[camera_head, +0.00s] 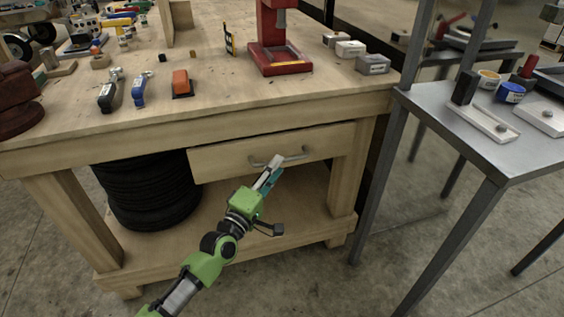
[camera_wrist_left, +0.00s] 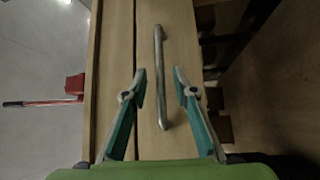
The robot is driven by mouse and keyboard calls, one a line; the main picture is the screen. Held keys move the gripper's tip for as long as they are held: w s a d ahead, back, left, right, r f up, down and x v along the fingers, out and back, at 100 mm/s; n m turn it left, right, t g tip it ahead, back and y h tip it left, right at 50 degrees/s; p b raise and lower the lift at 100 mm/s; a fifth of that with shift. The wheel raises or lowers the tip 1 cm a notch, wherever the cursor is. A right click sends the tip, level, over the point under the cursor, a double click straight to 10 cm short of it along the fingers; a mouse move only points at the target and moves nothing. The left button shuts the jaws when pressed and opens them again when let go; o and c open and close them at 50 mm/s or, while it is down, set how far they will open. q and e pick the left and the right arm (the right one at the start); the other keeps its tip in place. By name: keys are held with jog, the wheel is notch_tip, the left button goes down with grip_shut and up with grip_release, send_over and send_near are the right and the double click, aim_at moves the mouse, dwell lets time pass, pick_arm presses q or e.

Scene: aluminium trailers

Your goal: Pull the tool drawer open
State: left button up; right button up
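The wooden tool drawer (camera_head: 225,160) is under the workbench top at the right and looks closed. Its front also shows in the left wrist view (camera_wrist_left: 178,20). A metal bar handle (camera_head: 296,156) runs across the drawer front; in the left wrist view the handle (camera_wrist_left: 159,50) stands upright in the picture. My left gripper (camera_head: 275,165) is in front of the handle. In the left wrist view its two teal fingers (camera_wrist_left: 160,76) are apart, one on each side of the handle. I cannot tell whether either finger touches it. My right gripper is not in view.
The workbench (camera_head: 140,122) carries hand tools and a red press (camera_head: 277,45). Black tyres (camera_head: 150,188) are stacked on its lower shelf, left of the drawer. A grey metal table (camera_head: 480,140) stands close at the right. The floor before the drawer is clear apart from my arm.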

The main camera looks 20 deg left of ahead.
pick_arm(q)
jog(key=shift+x, duration=1.9)
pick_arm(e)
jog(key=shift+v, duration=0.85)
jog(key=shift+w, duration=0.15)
pick_arm(q)
grip_shut()
jog(key=shift+s+d, duration=0.15)
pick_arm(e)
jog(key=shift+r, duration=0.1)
